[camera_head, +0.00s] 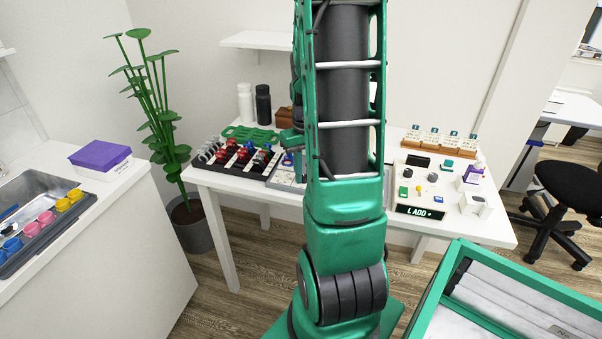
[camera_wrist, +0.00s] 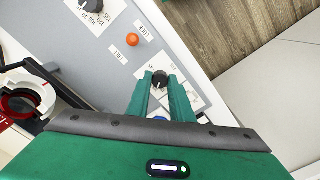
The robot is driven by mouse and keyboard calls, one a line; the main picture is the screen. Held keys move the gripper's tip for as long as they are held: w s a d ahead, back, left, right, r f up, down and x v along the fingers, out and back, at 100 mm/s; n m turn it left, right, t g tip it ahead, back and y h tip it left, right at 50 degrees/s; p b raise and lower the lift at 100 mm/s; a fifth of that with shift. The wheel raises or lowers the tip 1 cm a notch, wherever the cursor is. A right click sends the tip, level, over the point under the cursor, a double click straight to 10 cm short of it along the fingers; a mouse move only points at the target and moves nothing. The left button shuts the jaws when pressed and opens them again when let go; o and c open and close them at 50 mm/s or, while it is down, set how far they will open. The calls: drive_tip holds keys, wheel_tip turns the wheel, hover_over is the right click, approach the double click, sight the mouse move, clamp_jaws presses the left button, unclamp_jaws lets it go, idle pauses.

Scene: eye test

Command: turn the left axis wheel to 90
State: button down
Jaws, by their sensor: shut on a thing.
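In the wrist view, my gripper (camera_wrist: 159,84) has its two green fingers on either side of a small dark wheel (camera_wrist: 160,77) on a grey panel (camera_wrist: 110,68). The fingers are closed on this wheel. A white scale plate surrounds it, partly covered by the fingers; I cannot read its setting. A second dark wheel (camera_wrist: 91,5) with a numbered scale sits at the top left, cut by the frame edge. I cannot tell from the labels which wheel is the left axis one. In the head view, my arm hides most of the panel (camera_head: 284,179).
An orange button (camera_wrist: 132,39) with a small label lies between the wheels. A red and black round thing (camera_wrist: 20,102) is at the wrist view's left. In the head view, a dark rack (camera_head: 232,166) of red and black items stands left of the panel on the white table (camera_head: 227,186).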

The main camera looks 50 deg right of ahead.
drive_tip(key=m, duration=0.6)
drive_tip(key=shift+a, duration=0.1)
drive_tip(key=shift+m, duration=0.3)
idle(0.3)
drive_tip(key=c, duration=1.6)
unclamp_jaws()
drive_tip(key=shift+o, duration=0.2)
wheel_tip(320, 180, up, 11)
drive_tip(key=shift+w+f, duration=0.1)
